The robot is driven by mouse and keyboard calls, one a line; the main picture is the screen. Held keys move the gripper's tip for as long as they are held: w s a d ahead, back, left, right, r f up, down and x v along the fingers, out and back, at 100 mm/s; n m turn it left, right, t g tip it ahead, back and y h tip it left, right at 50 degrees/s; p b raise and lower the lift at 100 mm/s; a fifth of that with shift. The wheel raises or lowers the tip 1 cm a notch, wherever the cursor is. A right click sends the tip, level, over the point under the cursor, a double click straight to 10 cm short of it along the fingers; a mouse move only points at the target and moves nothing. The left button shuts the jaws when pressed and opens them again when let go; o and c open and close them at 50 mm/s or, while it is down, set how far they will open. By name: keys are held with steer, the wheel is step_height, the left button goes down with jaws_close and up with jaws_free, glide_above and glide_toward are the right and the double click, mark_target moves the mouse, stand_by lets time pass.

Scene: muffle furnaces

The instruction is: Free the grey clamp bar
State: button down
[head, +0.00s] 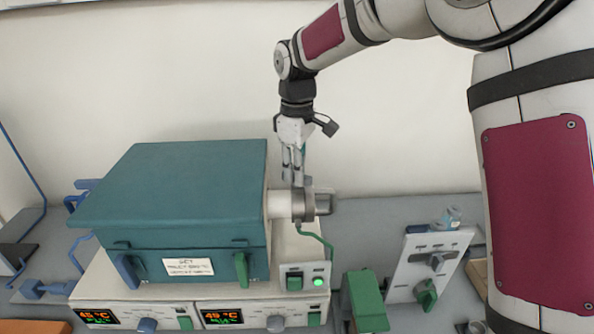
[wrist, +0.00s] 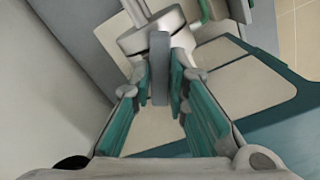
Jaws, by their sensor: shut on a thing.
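The grey clamp bar (wrist: 159,62) stands upright between my fingers in the wrist view. It lies across a round metal fitting (wrist: 152,38). In the head view this metal fitting (head: 304,205) sits at the end of a white stub on the right side of the teal furnace (head: 175,190). My gripper (head: 297,183) comes down onto the fitting from above. My gripper (wrist: 160,78) is shut on the bar, with a teal-padded finger on each side. In the head view the fingers and fitting hide most of the bar.
A switch box (head: 305,278) with a lit green lamp stands below the fitting, joined by a green cable. Two temperature displays face front. The wall is close behind.

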steer(key=m, duration=0.6)
steer(key=shift+r, duration=0.1)
steer(key=m, duration=0.6)
steer(key=shift+w+m, duration=0.1)
steer(key=shift+m, duration=0.2)
stand_by(0.3)
steer(key=c, duration=1.6)
jaws_free()
steer(key=shift+o, duration=0.2)
step_height(320, 180, up, 12)
